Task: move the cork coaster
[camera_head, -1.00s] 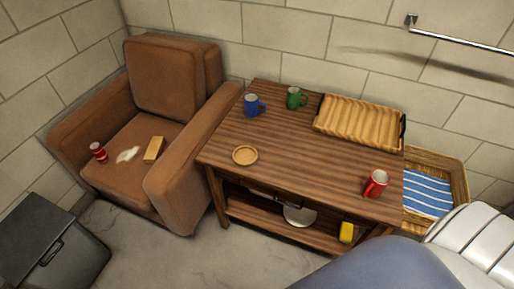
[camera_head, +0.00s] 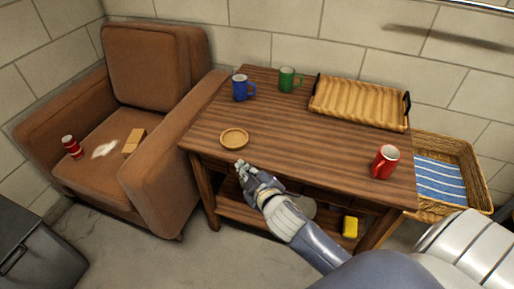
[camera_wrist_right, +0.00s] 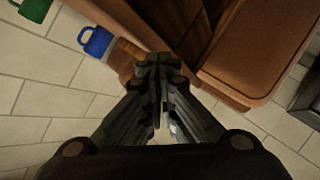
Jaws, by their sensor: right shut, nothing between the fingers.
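The cork coaster (camera_head: 234,138) is a round tan disc with a raised rim. It lies flat on the wooden table (camera_head: 290,135), near the front left edge, in the head view. My right gripper (camera_head: 241,166) is just in front of the table's front edge, a little below the coaster in the picture and apart from it. In the right wrist view the fingers (camera_wrist_right: 160,65) are closed together with nothing between them. The coaster cannot be made out in that view. My left gripper is in neither view.
A brown armchair (camera_head: 155,70) is at the left. A basket (camera_head: 473,160) with a striped cloth is at the right. The table's middle is clear.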

